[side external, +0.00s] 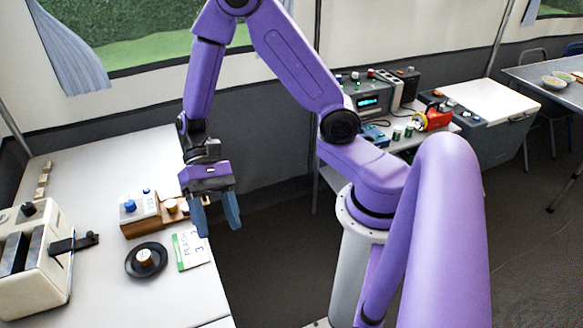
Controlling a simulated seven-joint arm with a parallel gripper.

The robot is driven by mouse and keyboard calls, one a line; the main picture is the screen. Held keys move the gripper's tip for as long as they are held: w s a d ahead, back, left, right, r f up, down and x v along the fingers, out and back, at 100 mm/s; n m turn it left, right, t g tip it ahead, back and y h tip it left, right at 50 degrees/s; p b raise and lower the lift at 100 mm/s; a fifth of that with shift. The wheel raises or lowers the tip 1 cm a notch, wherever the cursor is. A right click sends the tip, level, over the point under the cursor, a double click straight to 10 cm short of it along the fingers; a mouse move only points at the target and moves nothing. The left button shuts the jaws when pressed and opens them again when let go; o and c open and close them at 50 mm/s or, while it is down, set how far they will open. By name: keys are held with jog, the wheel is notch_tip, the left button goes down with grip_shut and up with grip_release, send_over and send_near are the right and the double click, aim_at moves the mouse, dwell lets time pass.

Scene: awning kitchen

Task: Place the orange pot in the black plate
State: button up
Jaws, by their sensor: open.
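The black plate (131,266) lies flat on the white table at the left. A small round pot (144,257) with a pale top and a dark brownish side is on the plate. A similar small round pot (171,205), more orange-brown, sits on a wooden block beside a white box. I cannot tell for sure which one is the orange pot. My gripper (219,226) points down with its two blue fingers apart and nothing between them. It is right of the wooden block, appearing over the table's right edge.
A green-and-white card (190,249) lies right of the plate. A white box with blue knobs (139,207) stands behind it. A cream toaster-like appliance (35,262) with a black lever stands at left. The table's front is clear.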

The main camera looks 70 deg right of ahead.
jog(key=s+d+r+n+t+h, duration=0.7)
jog(key=s+n, duration=0.4)
jog(key=n, duration=0.5)
jog(key=shift+s+d+r+n, duration=0.35)
jog(key=shift+d+r, duration=0.3)
jog(key=shift+d, duration=0.65)
